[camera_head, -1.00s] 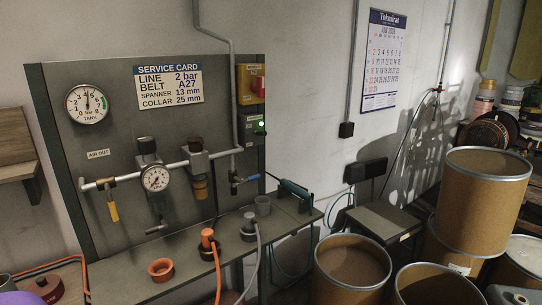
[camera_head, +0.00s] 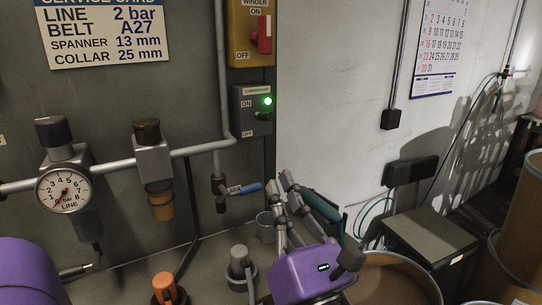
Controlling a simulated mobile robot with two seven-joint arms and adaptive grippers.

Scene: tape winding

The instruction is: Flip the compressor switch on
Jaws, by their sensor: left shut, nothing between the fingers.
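The compressor switch box (camera_head: 251,110) is a grey box on the panel's right edge, labelled ON above and OFF below. A green lamp (camera_head: 267,101) glows on it, and a small dark lever (camera_head: 262,115) sits just under the lamp. I cannot tell which way the lever points. My left gripper (camera_head: 286,181) has a purple body and grey fingers. It is shut and empty, with its fingertips up, below and a little right of the box and apart from it in the picture. My right gripper is not in view.
The yellow winder switch (camera_head: 251,35) with a red knob is directly above. A blue-handled valve (camera_head: 243,188) is close left of my fingertips. The line gauge (camera_head: 64,190) and pipe run left. A teal-handled tool (camera_head: 322,206) lies behind the gripper.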

